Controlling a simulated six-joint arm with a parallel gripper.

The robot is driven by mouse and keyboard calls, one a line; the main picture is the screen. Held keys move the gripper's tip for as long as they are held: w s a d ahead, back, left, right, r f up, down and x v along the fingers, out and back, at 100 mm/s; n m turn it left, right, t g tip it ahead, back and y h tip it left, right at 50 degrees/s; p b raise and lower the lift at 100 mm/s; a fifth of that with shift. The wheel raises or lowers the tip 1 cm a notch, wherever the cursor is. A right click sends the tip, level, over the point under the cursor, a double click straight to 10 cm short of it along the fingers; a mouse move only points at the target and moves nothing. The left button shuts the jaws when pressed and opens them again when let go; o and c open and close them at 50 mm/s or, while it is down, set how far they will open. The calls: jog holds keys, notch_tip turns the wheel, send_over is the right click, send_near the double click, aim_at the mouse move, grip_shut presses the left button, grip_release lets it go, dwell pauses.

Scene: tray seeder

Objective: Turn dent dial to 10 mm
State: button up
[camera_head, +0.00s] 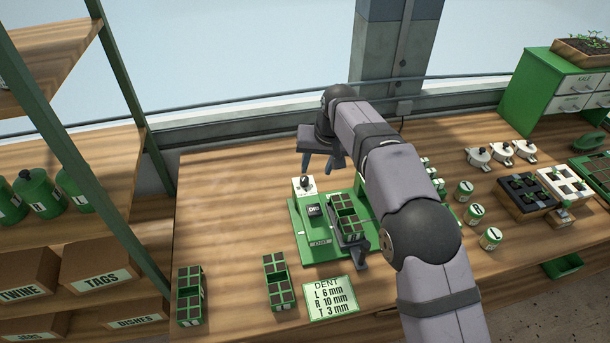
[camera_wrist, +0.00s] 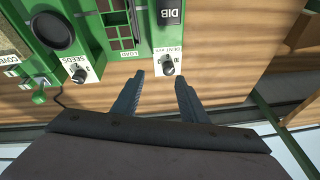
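The dent dial is a dark knob (camera_head: 306,183) on a white plate at the back left corner of the green seeder (camera_head: 306,253). In the wrist view the dent dial (camera_wrist: 168,60) sits just beyond my fingertips, slightly towards the right one. Its pointer setting is too small to read. My gripper (camera_head: 317,169) is above and behind the dial. In the wrist view my gripper (camera_wrist: 160,77) is open, with nothing between the fingers and no visible contact with the knob. A DENT card (camera_head: 331,297) reads L 6 mm, R 10 mm, T 3 mm.
A black DIB button (camera_head: 314,210) and a green cell tray (camera_head: 346,213) are beside the dial. A SEEDS dial (camera_wrist: 80,72) shows left in the wrist view. Two cell trays (camera_head: 190,294) (camera_head: 279,281) stand at the front. The bench left of the seeder is clear.

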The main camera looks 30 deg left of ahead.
aim_at(304, 178)
jog(key=n, duration=0.2)
jog(key=a+n, duration=0.1)
jog(key=n, duration=0.3)
jog(key=shift+s+a+y, duration=0.2)
jog(key=shift+a+y, duration=0.1)
jog(key=shift+y, duration=0.1)
jog(key=shift+f, duration=0.1)
jog(key=shift+p+x, duration=1.7)
jog(key=shift+x, duration=1.8)
grip_shut()
